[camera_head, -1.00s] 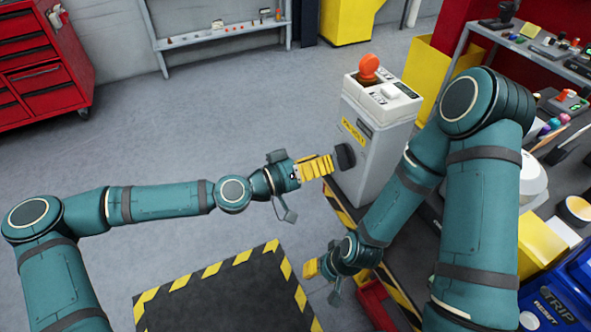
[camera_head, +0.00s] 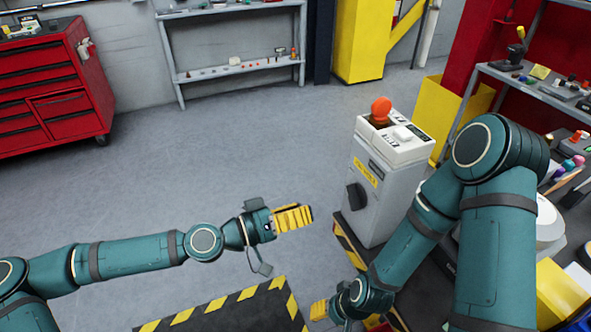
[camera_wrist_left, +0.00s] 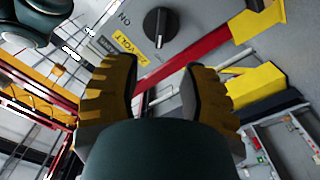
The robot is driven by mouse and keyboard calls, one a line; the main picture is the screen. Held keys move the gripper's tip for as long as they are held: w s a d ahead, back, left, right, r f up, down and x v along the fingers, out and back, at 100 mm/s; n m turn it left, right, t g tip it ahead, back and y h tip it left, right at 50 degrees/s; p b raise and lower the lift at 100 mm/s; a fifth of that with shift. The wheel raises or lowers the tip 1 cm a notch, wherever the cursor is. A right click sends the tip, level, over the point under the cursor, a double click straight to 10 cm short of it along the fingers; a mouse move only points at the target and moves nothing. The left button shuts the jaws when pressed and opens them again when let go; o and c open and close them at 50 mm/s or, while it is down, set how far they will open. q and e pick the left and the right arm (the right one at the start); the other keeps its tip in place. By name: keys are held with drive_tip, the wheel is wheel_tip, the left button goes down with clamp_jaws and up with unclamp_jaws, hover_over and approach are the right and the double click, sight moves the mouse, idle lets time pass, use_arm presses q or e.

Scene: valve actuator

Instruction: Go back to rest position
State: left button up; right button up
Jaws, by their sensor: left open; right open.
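The grey valve actuator box (camera_head: 378,205) stands right of centre in the head view, with an orange knob (camera_head: 381,108) on top and a black rotary knob (camera_head: 356,196) on its side. My left gripper (camera_head: 308,214) has yellow finger pads and is left of the box, apart from the rotary knob. In the left wrist view its fingers (camera_wrist_left: 163,90) are spread with nothing between them, and the rotary knob (camera_wrist_left: 158,36) shows beyond. My right gripper (camera_head: 320,310) is low in the head view, partly cut off and hidden by its wrist; its fingers are not clear.
A black mat with yellow-striped edges (camera_head: 230,312) lies at the bottom. A red tool cabinet (camera_head: 52,92) stands at left, a grey shelf (camera_head: 235,68) at the back. A cluttered workbench (camera_head: 540,100) is at right. The middle floor is clear.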

use_arm(q)
drive_tip(key=s+d+f+n+g+y, duration=0.1)
drive_tip(key=s+f+g+y, duration=0.15)
drive_tip(key=s+f, duration=0.45)
drive_tip(key=s+d+f+n+g+y, duration=0.1)
drive_tip(key=s+d+f+g+y, duration=0.15)
drive_tip(key=f, duration=0.85)
drive_tip(key=s+a+f+n+y, duration=0.1)
drive_tip(key=a+f+y, duration=0.3)
drive_tip(key=a, duration=0.4)
drive_tip(key=s+a+f+n+y, duration=0.1)
drive_tip(key=a+f+n+y, duration=0.3)
drive_tip(key=a, duration=0.4)
drive_tip(key=shift+a+f, duration=0.2)
drive_tip(key=shift+f, duration=0.05)
